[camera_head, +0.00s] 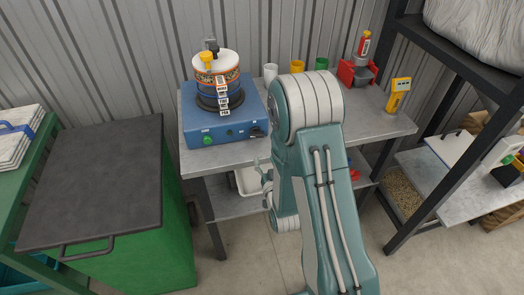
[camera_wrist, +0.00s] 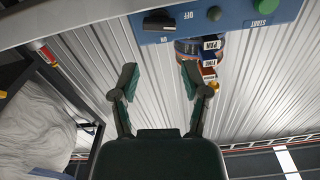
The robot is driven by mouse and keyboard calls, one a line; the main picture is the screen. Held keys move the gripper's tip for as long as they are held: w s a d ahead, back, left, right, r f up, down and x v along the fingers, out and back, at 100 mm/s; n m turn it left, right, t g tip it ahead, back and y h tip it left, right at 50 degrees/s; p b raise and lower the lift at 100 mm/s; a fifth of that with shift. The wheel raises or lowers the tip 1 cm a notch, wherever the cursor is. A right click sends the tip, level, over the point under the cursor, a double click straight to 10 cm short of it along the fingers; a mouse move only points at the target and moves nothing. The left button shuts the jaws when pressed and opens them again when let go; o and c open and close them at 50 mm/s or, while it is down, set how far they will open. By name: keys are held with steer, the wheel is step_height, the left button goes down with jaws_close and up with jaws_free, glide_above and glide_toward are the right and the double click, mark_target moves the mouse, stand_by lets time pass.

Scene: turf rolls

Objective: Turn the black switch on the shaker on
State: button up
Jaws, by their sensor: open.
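The shaker (camera_head: 225,122) is a blue box with a stack of labelled sieves (camera_head: 217,80) on top. It stands on the left of the grey table. Its black switch (camera_head: 256,132) is at the right end of the front panel. In the wrist view, which is upside down, the black switch (camera_wrist: 157,21) shows near the top, with the ON and OFF labels beside it. My gripper (camera_wrist: 159,72) is open and empty, its two fingers apart, in front of and apart from the panel. In the head view my gripper (camera_head: 263,170) is partly hidden by my arm.
A round green START button (camera_head: 208,141) sits on the panel's left. White, yellow and green cups (camera_head: 297,66), a red device (camera_head: 357,72) and a yellow meter (camera_head: 398,95) stand on the table (camera_head: 375,125). A green cabinet (camera_head: 105,180) is left; black shelving (camera_head: 440,160) is right.

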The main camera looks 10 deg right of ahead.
mark_target(257, 137)
steer(key=w+n, duration=0.3)
steer(key=n, duration=0.2)
steer(key=w+n, duration=0.4)
steer(key=n, duration=0.2)
steer(key=w+n, duration=0.4)
steer(key=n, duration=0.1)
steer(key=shift+n, duration=0.4)
